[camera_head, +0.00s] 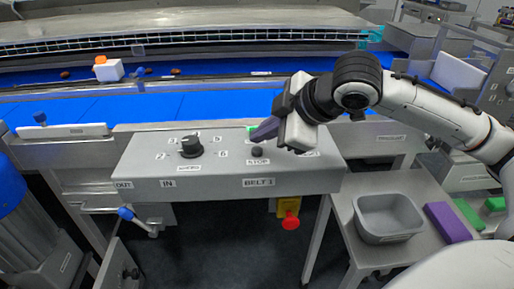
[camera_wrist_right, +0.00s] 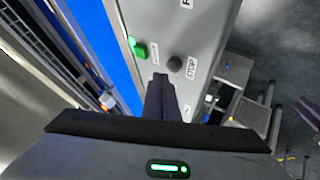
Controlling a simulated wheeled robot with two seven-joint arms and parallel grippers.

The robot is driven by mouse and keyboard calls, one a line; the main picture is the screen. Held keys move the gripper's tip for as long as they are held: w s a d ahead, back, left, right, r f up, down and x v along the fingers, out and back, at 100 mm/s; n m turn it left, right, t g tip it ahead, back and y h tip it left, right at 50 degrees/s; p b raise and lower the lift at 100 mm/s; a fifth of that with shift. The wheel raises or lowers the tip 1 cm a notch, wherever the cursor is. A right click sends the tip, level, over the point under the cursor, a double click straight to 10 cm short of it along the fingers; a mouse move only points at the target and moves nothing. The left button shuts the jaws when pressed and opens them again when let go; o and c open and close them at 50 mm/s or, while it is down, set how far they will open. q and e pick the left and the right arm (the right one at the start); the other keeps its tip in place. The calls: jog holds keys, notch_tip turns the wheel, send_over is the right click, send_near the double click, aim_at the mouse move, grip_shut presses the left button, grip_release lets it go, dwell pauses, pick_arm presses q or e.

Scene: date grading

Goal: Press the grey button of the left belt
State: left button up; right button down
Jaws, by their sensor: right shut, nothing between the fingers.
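The grey BELT 1 control panel (camera_head: 230,185) stands in front of the blue belt (camera_head: 190,106). It bears a black knob (camera_head: 190,146), a dark grey button (camera_head: 257,152) above the STOP label, and a green button (camera_head: 253,129) partly behind my fingers. In the right wrist view the dark button (camera_wrist_right: 174,63) and the green button (camera_wrist_right: 138,50) lie just beyond my fingertips. My right gripper (camera_head: 256,138) is shut and empty, its purple fingers over the panel close to both buttons. Contact cannot be told. The panel's right part is partly hidden by my gripper. My left gripper is out of view.
A red knob on a yellow box (camera_head: 289,210) hangs below the panel. A grey bin (camera_head: 388,218) and a purple block (camera_head: 447,222) sit on the right side table. A white block (camera_head: 109,70) and several dates lie on the belt. A blue-tipped lever (camera_head: 126,214) juts out below left.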

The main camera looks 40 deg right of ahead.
jog(key=shift+f, duration=0.15)
jog(key=shift+f, duration=0.3)
jog(key=shift+f, duration=0.5)
dwell(0.8)
jog(key=shift+r, duration=0.15)
jog(key=shift+r+p, duration=0.8)
jog(key=shift+p, duration=0.2)
notch_tip(320, 180, up, 5)
jog(key=p, duration=0.5)
jog(key=shift+p, duration=0.4)
